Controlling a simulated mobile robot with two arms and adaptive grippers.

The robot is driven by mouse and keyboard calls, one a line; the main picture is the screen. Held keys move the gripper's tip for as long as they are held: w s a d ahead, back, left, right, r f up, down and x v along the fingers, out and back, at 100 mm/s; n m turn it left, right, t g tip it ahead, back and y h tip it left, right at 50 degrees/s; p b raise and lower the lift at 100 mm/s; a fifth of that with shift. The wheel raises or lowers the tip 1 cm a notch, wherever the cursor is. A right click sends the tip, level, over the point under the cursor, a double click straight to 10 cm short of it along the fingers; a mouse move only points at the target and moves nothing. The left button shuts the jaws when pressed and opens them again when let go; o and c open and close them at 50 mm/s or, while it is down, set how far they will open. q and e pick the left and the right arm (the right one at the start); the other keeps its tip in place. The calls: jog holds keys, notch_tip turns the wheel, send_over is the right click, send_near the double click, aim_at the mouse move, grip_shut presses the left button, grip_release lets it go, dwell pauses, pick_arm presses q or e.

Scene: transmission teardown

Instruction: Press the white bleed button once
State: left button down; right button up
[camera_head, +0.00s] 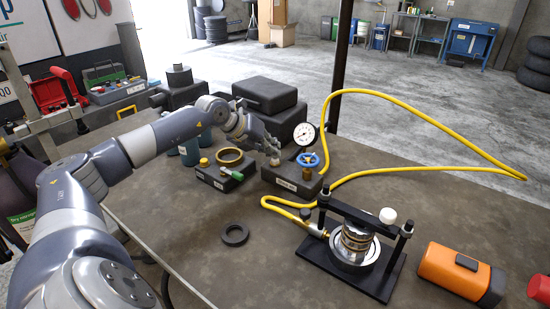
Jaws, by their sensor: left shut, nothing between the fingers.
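My left gripper (273,157) comes in from the left and is shut and empty. Its fingertips point down at the left part of the dark regulator block (293,178); I cannot tell whether they touch it. The block carries a white-faced gauge (304,134) and a blue handwheel (308,160). A small pale spot shows at the fingertips; it is too small and covered to tell if it is the white button. A white round knob (388,215) shows on the clamp fixture (352,250) to the right, away from the gripper. My right gripper is not in view.
A yellow hose (400,172) loops from the block to the fixture. A small dark box with a brass ring (229,156) and a green-handled tool (231,173) stands left of the block. Dark cases stand behind.

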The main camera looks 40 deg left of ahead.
pick_arm(q)
jog(key=shift+r+p, duration=0.3)
jog(key=shift+r, duration=0.4)
jog(key=shift+r, duration=0.1)
notch_tip(320, 180, up, 5)
jog(key=p, duration=0.3)
jog(key=shift+p, duration=0.3)
dwell(0.4)
